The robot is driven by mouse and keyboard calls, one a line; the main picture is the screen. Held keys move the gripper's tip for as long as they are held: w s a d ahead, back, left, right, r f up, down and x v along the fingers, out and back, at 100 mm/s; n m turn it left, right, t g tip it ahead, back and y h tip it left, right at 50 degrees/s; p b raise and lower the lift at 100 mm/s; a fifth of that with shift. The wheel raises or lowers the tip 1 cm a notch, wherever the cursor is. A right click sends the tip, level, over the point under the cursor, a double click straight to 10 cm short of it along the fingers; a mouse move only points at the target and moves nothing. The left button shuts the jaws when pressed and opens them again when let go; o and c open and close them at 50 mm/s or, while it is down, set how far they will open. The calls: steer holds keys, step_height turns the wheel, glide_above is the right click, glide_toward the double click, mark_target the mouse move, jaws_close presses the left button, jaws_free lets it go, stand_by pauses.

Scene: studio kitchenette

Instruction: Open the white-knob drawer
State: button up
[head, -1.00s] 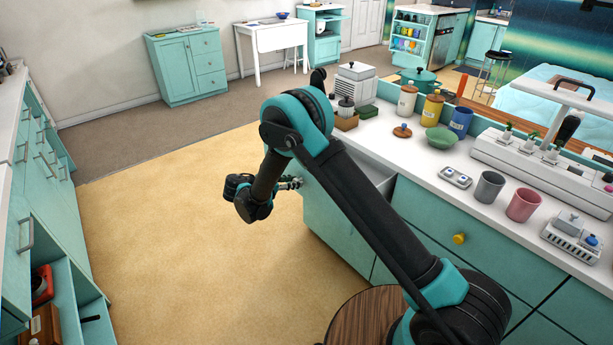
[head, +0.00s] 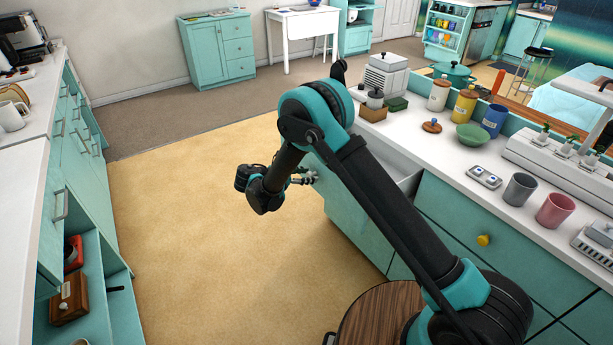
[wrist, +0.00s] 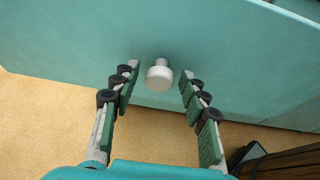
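The white knob (wrist: 159,76) sticks out of the teal drawer front (wrist: 230,50) in the wrist view. My gripper (wrist: 159,82) is open, with one finger on each side of the knob at the fingertips and a gap visible on both sides. In the head view the drawer (head: 409,184) stands pulled out from the counter, and part of its pale inside shows. My gripper (head: 303,177) is in front of this drawer, and my arm hides much of the drawer front and the white knob there.
A closed drawer with a yellow knob (head: 483,240) is to the right. The countertop (head: 450,190) holds jars, a green bowl (head: 472,135) and cups. The yellow floor (head: 190,240) to the left is clear.

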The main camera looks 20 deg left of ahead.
steer(key=shift+s+a, duration=0.1)
steer(key=v, duration=1.1)
steer(key=shift+s+a+r, duration=0.15)
steer(key=shift+s+r, duration=0.1)
steer(key=shift+r, duration=0.05)
